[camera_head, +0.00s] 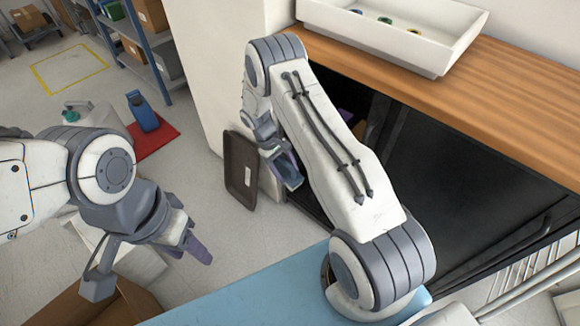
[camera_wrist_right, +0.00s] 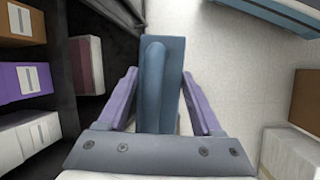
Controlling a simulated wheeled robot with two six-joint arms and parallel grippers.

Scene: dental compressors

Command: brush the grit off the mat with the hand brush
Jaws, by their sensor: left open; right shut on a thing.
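My right gripper (camera_head: 279,160) is shut on a blue-grey hand brush (camera_wrist_right: 156,72), which is held in the air beside the wooden counter. In the right wrist view, its handle lies between the purple fingers. In the head view, only a small blue part of the brush (camera_head: 291,178) shows. My left gripper (camera_head: 188,247) is open and empty at the lower left. A red mat (camera_head: 164,133) lies on the floor at the back left, with a blue container on it. I cannot tell whether it is the task's mat. No grit can be made out.
A wooden counter (camera_head: 490,100) carries a white tray (camera_head: 395,42) with small rings. Below it is a dark open space. A dark tray (camera_head: 240,165) leans by the cabinet. A light blue surface (camera_head: 245,300) and cardboard box (camera_head: 75,308) are in front. Shelves stand back left.

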